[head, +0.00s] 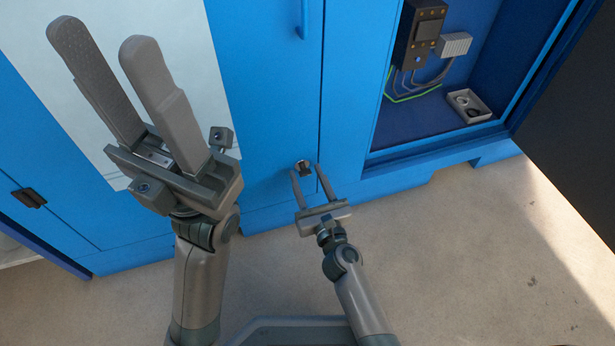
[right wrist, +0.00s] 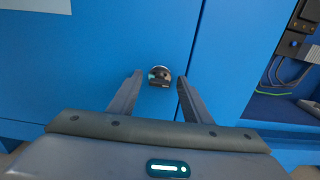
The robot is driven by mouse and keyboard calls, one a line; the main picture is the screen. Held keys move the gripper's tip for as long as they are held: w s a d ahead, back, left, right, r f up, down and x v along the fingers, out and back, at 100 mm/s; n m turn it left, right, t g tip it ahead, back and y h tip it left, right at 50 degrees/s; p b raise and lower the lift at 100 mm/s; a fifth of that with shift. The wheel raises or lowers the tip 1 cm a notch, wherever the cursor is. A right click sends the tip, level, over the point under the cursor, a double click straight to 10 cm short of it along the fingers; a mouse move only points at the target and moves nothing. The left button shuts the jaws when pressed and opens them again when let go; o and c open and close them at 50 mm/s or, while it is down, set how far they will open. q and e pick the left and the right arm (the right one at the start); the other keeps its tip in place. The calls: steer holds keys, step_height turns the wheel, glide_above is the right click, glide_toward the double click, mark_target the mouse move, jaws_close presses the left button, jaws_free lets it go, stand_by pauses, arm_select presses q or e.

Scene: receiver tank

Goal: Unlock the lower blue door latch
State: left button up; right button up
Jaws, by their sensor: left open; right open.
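The lower latch (head: 304,166) is a small round metal and dark fitting low on the blue door (head: 262,100), close to the door's right edge. It also shows in the right wrist view (right wrist: 160,76). My right gripper (head: 307,172) is open, with its fingertips to either side of the latch in the picture; in the right wrist view the latch lies just beyond and between the tips, and no contact shows. My left gripper (head: 98,44) is open and empty, raised at the left in front of a pale panel.
A blue handle (head: 303,20) sits higher on the door. At right an open compartment holds a dark electrical box (head: 418,38), wires and a small grey tray (head: 468,107). A dark open door panel (head: 575,110) stands at far right. The floor in front is clear.

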steer(key=shift+w, duration=0.1)
steer(key=shift+c, duration=0.4)
steer(key=c, duration=1)
